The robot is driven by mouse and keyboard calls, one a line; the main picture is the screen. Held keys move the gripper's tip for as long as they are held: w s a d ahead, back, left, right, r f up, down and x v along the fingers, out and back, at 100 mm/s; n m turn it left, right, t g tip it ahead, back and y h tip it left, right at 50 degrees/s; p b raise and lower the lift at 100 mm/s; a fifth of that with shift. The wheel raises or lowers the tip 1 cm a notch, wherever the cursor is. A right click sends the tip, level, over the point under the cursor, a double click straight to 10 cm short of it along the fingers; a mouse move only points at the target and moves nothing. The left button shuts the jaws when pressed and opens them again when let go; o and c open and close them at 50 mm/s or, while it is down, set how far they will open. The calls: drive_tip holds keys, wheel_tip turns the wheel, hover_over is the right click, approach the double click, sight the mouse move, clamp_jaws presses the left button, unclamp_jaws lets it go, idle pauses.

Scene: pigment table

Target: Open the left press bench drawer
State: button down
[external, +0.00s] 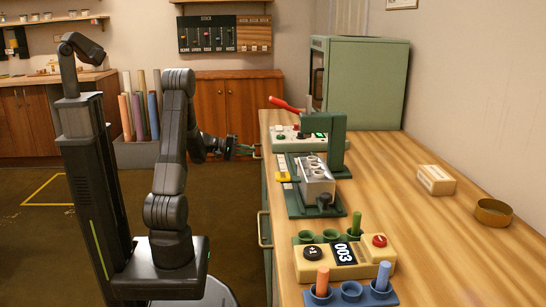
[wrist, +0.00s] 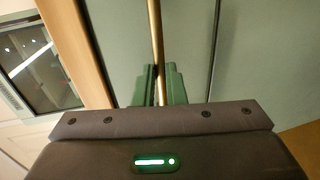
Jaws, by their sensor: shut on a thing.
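The press bench (external: 420,215) runs along the right side of the external view, with its green drawer fronts facing my arm. My gripper (external: 247,151) is at the farther drawer, which I take as the left one. In the wrist view my gripper (wrist: 159,88) has its green fingers shut around the brass bar handle (wrist: 156,35). The green drawer front (wrist: 110,40) lies just behind the handle. I cannot tell whether it stands out from the bench at all. The nearer drawer's brass handle (external: 264,229) is free.
On the bench stand a green press (external: 337,140) with a red lever, a counter box (external: 345,255) marked 003, a blue holder (external: 351,291) with pigment sticks, a small carton (external: 436,180) and a brass ring (external: 494,212). The floor between my base and the bench is clear.

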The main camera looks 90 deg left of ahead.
drive_tip(key=f+v, duration=0.3)
drive_tip(key=v, duration=1.2)
drive_tip(key=s+f+b+v, duration=0.1)
drive_tip(key=f+v, duration=0.2)
drive_tip(key=v, duration=1.2)
drive_tip(key=shift+s+f+b, duration=0.15)
drive_tip(key=shift+s+b, duration=0.15)
drive_tip(key=shift+s, duration=0.2)
drive_tip(key=c, duration=1.5)
unclamp_jaws()
drive_tip(key=p+v, duration=0.3)
drive_tip(key=v, duration=1)
drive_tip(key=shift+s, duration=0.35)
